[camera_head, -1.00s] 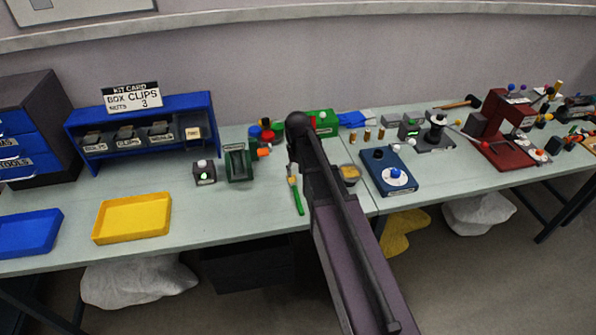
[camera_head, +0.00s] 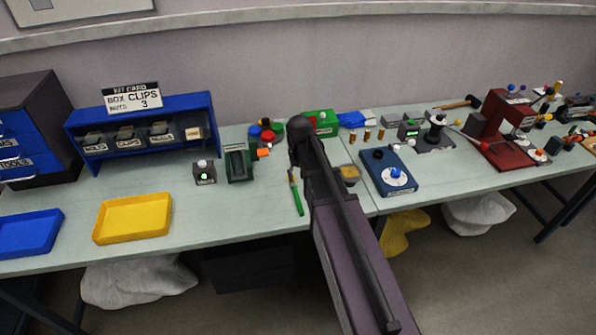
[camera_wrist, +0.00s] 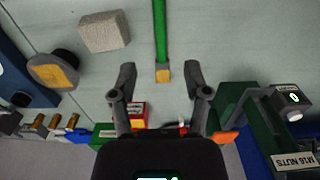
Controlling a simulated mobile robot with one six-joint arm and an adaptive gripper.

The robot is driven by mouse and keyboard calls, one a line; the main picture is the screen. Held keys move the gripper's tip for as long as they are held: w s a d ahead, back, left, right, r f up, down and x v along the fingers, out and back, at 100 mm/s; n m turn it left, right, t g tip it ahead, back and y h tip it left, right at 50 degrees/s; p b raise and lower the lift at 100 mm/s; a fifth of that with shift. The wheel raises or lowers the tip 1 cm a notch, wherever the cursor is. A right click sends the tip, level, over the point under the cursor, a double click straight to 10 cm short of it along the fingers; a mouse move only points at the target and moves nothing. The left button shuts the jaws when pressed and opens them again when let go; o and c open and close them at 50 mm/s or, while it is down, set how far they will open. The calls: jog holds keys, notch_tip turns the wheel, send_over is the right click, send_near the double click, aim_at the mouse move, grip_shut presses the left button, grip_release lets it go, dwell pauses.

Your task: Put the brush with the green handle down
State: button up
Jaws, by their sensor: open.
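The brush with the green handle (camera_head: 297,196) lies on the pale green bench, just left of my arm in the head view. In the wrist view its green handle (camera_wrist: 160,35) runs down from the top edge and ends in a tan block-like end (camera_wrist: 163,75). My gripper (camera_wrist: 159,78) is open, with one finger on each side of that end and visible gaps to both. The brush is not gripped. In the head view my arm hides most of the gripper.
A yellow tray (camera_head: 132,219) and a blue tray (camera_head: 28,233) lie to the left. A green holder (camera_head: 238,163) stands left of the brush. A small round container (camera_head: 349,175) and a blue device (camera_head: 389,172) are on the right.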

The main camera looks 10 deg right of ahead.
jog(key=s, duration=1.5)
jog(key=shift+s, duration=0.2)
jog(key=shift+d, duration=0.1)
